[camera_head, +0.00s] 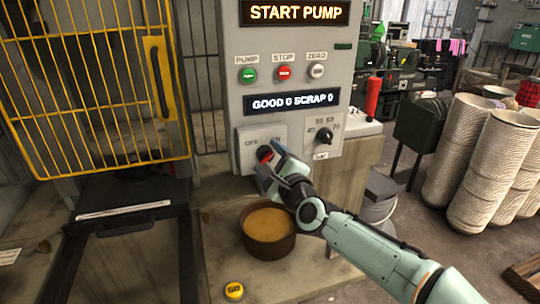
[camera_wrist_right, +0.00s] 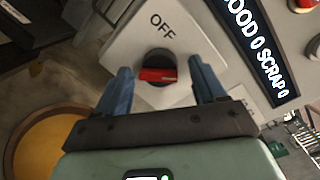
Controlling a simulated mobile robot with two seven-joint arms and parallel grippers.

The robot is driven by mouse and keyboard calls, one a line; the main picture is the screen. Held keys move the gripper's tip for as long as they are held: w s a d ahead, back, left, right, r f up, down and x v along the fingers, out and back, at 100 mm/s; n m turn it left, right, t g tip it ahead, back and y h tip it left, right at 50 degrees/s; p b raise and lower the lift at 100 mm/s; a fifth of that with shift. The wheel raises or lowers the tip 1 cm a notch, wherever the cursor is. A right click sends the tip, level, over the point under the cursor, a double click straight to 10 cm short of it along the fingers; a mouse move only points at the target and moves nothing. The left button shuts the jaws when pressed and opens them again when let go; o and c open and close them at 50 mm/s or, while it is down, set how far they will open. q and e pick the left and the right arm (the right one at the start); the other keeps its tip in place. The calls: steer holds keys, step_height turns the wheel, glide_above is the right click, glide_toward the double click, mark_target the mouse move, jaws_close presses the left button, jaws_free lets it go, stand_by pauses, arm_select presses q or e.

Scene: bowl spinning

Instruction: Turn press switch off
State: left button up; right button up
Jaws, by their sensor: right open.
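The press switch is a black rotary knob with a red grip (camera_head: 264,153) on a pale plate (camera_head: 246,138) marked OFF and ON, low on the grey control panel. The right wrist view shows the red knob (camera_wrist_right: 158,74) with OFF beside it on the plate; the ON label is hidden there. My right gripper (camera_head: 268,165) is at the switch in the head view, partly covering the plate. In the right wrist view my right gripper (camera_wrist_right: 160,85) is open, with one blue finger on each side of the knob. I cannot tell whether they touch it. My left gripper is out of view.
Above the switch are green PUMP (camera_head: 250,75), red STOP and white ZERO buttons. A pressure dial (camera_head: 325,136) is to the right. A brown bowl (camera_head: 269,232) stands below my right wrist. A yellow cage door (camera_head: 160,95) stands left.

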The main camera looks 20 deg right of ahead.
steer(key=shift+w, duration=0.2)
steer(key=c, duration=1)
